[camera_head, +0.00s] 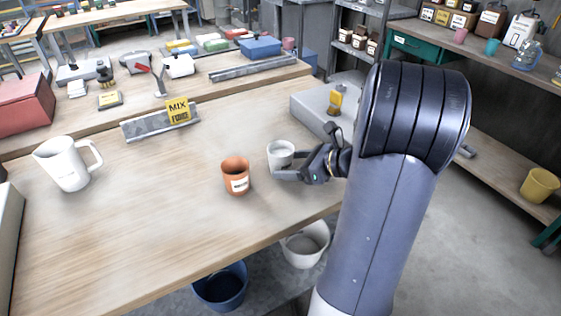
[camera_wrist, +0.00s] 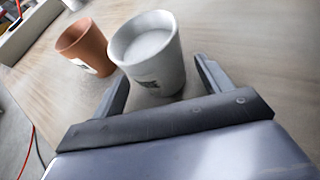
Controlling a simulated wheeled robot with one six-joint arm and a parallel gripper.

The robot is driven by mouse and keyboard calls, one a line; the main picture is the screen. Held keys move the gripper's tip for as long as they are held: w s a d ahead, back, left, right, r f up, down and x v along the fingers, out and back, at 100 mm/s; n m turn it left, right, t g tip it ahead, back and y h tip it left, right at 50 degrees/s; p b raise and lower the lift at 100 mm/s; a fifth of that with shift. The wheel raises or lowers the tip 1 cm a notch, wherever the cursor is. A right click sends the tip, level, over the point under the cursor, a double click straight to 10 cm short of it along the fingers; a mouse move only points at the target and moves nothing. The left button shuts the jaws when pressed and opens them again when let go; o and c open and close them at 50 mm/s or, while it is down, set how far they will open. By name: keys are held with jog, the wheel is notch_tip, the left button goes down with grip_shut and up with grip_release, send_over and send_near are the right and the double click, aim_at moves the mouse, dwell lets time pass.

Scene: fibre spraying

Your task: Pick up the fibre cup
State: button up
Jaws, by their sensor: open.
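A pale grey-white cup (camera_head: 280,155) filled with something whitish stands upright on the wooden workbench (camera_head: 130,235), and it is large in the wrist view (camera_wrist: 150,60). It has a small dark label that I cannot read. My gripper (camera_head: 287,168) is open and low over the bench, with one finger on each side of this cup; it also shows in the wrist view (camera_wrist: 160,75). I cannot tell whether the fingers touch the cup. A terracotta cup (camera_head: 236,176) with a white label stands close by to the left, also in the wrist view (camera_wrist: 83,46).
A white jug (camera_head: 66,163) stands at the left of the bench. A yellow MIX sign (camera_head: 179,111) stands on a metal rail behind. A grey box (camera_head: 312,108) is beyond my gripper. A white bucket (camera_head: 305,245) and a blue bucket (camera_head: 220,288) are below the bench's front edge.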

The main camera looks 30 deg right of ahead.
jog(key=shift+x, duration=1.3)
jog(key=shift+c, duration=0.3)
jog(key=c, duration=1)
jog(key=shift+r, duration=0.1)
